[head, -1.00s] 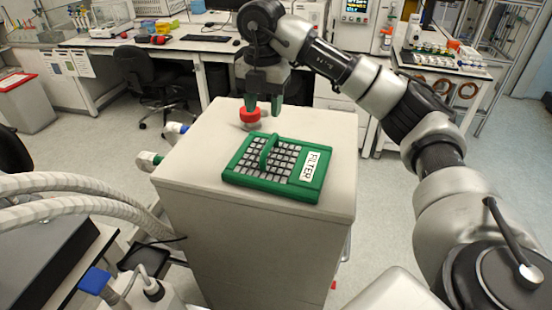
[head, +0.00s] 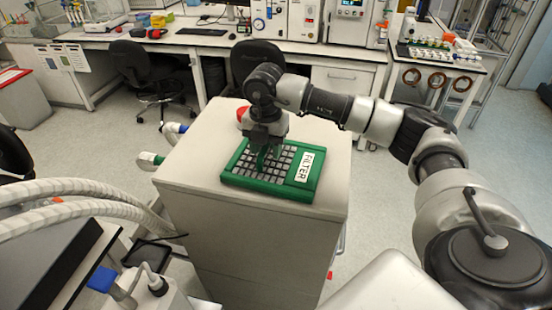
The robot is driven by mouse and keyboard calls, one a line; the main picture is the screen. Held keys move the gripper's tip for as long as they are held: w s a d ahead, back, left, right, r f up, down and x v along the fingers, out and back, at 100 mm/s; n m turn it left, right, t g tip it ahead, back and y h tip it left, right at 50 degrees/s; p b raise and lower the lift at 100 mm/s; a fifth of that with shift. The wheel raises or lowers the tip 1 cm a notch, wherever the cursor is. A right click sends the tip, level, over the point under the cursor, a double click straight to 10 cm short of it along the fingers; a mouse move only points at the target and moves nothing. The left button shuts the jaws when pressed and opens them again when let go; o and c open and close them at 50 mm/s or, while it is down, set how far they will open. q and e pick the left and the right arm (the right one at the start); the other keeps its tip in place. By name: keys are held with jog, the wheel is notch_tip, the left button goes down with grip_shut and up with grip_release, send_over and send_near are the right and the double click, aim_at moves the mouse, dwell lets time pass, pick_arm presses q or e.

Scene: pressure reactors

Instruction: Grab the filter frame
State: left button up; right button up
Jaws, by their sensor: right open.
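The filter frame (head: 254,184) is a flat green frame with a grey grid and a white FILTER label (head: 305,165). It lies flat on top of the pale cabinet (head: 209,138) in the head view. My right gripper (head: 268,158) points down over the frame, with its green fingertips at the raised green handle. The fingers are open. The gripper hides most of the handle, so I cannot tell whether the fingers touch it. My left gripper is not in view.
A red knob (head: 242,113) stands on the cabinet top behind the frame, partly hidden by my right gripper. Corrugated white hoses (head: 85,187) run at the left. A black chair (head: 150,75) and lab benches stand behind. The cabinet's left front top is clear.

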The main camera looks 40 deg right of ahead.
grip_shut()
jog(key=shift+r, duration=0.15)
